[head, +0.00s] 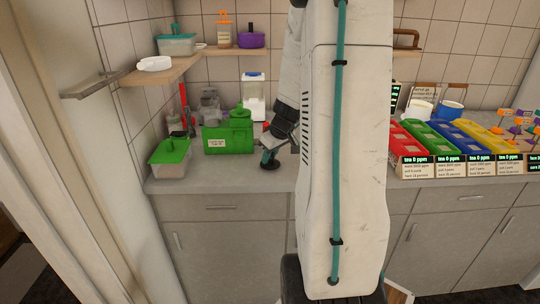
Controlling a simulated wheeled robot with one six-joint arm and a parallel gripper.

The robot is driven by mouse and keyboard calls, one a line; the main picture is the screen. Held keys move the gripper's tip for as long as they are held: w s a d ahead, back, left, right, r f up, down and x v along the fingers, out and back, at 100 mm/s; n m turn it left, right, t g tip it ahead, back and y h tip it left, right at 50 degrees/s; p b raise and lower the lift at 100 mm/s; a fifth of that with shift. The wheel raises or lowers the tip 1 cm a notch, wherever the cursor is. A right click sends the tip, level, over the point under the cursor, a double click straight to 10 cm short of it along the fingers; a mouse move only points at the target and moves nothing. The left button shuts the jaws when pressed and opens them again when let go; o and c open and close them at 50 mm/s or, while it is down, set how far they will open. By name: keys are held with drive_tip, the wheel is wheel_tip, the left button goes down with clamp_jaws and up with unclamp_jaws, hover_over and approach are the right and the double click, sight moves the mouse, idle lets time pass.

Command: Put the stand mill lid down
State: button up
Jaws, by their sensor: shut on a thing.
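My gripper (269,151) is small in the head view, just above the counter and to the right of a green box. It is shut on a small dark round piece (270,165), which looks like the stand mill lid. The piece is low over the counter near its front part; I cannot tell whether it touches the surface. A grey mill-like appliance (209,104) stands behind the green box, partly hidden, and I cannot tell for sure that it is the stand mill.
The green box (230,133) and a green-lidded tub (171,157) stand left of my gripper. A clear container with white contents (254,100) is behind. Coloured bins (440,140) fill the right counter. Bare counter (225,174) lies in front of the green box. My arm hides the middle.

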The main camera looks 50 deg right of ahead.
drive_tip(key=shift+f, duration=0.15)
drive_tip(key=o, duration=1)
drive_tip(key=v, duration=1.2)
drive_tip(key=s+a+r+n+g+y, duration=0.1)
drive_tip(key=a+r, duration=0.2)
drive_tip(key=a, duration=0.8)
drive_tip(key=s+a+r+g, duration=0.1)
drive_tip(key=a+r, duration=0.1)
drive_tip(key=a, duration=1)
drive_tip(key=shift+g+h, duration=0.3)
drive_tip(key=shift+g, duration=0.4)
drive_tip(key=s+a, duration=0.3)
drive_tip(key=s, duration=0.1)
drive_tip(key=s+a, duration=0.8)
drive_tip(key=s, duration=0.1)
drive_tip(key=shift+a+f, duration=0.1)
drive_tip(key=shift+f, duration=0.15)
